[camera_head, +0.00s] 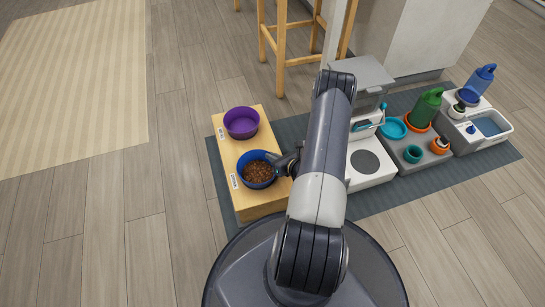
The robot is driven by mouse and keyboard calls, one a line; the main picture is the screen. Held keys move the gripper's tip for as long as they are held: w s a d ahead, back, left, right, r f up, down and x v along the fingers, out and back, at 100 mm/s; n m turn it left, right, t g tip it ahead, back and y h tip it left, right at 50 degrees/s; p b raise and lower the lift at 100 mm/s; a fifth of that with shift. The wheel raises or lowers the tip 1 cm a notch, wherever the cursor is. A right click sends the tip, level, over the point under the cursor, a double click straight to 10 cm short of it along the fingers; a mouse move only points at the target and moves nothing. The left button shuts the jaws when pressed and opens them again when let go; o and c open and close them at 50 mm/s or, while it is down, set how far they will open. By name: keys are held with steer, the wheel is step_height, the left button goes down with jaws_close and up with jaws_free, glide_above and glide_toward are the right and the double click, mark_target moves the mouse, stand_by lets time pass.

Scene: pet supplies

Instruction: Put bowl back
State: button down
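A blue bowl (244,177) filled with brown kibble (259,172) is at the near end of a wooden feeding stand (243,202). A purple bowl (242,123) is at the far end of the same stand and looks empty. My gripper (279,162) is at the right rim of the blue bowl, touching it or very close. My arm partly covers the gripper, and its fingers are too small to tell whether they are shut on the rim. I cannot tell whether the blue bowl is fully seated in the stand.
The stand is on a dark grey mat (435,178). Right of my arm are a white scale-like unit (369,165), a grey tray with teal cups and a green bottle (427,106), and a white basin (490,127) with a blue bottle. A wooden stool (281,50) stands behind.

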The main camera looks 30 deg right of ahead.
steer(key=c, duration=1.6)
jaws_free()
steer(key=shift+r, duration=0.1)
steer(key=p+v, duration=0.4)
steer(key=v, duration=0.8)
steer(key=b+x, duration=0.3)
steer(key=x, duration=0.8)
steer(key=shift+w+a+f+b, duration=0.1)
steer(key=shift+w+f+b, duration=0.15)
steer(key=shift+w+b, duration=0.1)
steer(key=shift+w, duration=0.2)
steer(key=shift+s+r+p, duration=0.1)
steer(key=shift+r+p, duration=0.5)
steer(key=shift+r, duration=0.55)
